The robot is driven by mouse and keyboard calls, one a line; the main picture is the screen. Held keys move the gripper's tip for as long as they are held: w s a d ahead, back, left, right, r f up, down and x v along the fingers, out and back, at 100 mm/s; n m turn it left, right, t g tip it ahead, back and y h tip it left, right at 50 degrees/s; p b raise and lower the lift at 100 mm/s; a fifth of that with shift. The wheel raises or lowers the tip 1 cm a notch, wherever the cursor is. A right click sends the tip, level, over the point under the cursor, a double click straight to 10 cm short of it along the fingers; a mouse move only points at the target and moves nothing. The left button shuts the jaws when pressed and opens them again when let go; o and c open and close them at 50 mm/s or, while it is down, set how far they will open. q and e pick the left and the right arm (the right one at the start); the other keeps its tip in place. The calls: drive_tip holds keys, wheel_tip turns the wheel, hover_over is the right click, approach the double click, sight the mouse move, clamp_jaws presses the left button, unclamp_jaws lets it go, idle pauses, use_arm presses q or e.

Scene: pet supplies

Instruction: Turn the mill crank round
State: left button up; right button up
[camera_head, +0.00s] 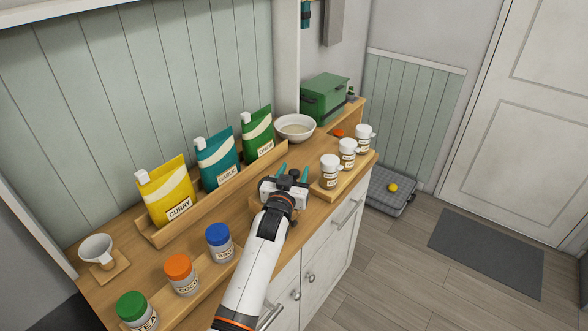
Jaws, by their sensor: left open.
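My left gripper (293,173) reaches over the wooden counter from the lower middle, its two teal fingertips apart and pointing away from me. A small dark rounded part shows between the fingertips; I cannot tell whether it is the mill's crank knob or part of the gripper. A bit of pale wood shows beside the gripper's body. The mill and its crank cannot be made out clearly and may be hidden behind the gripper and wrist. My right gripper is not in view.
Yellow (167,191), teal (217,160) and green (258,135) pouches stand in a wooden rack behind. A white bowl (295,127) is beyond the gripper. Jars with green, orange and blue lids (218,236) stand front left.

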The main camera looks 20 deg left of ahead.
use_arm(q)
drive_tip(key=shift+w, duration=0.35)
drive_tip(key=shift+c, duration=0.3)
